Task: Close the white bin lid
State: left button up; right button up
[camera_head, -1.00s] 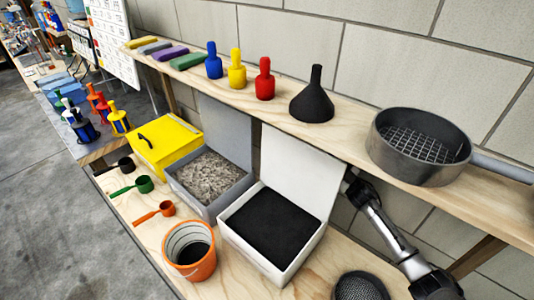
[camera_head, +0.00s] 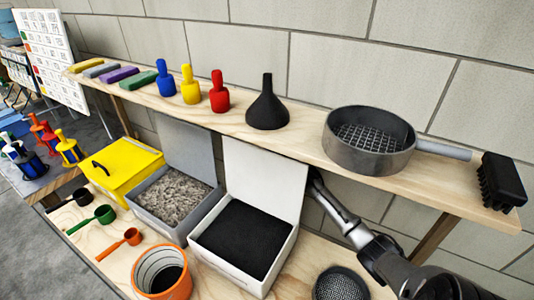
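The white bin (camera_head: 236,268) stands on the lower wooden shelf, filled with black material. Its white lid (camera_head: 262,180) is raised, standing upright at the bin's back edge. My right gripper (camera_head: 316,180) is at the lid's right edge, partly behind it, under the upper shelf. Its fingertips are small and partly hidden, so I cannot tell whether they are open or touch the lid. My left gripper is out of view.
A grey bin (camera_head: 150,208) with its lid up stands left of the white bin, and a closed yellow bin (camera_head: 116,172) beyond. An orange bucket (camera_head: 146,284) is in front. The upper shelf (camera_head: 300,148) holds a black funnel (camera_head: 267,108) and a sieve pan (camera_head: 360,155) above my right arm.

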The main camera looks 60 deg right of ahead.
grip_shut()
dwell(0.5)
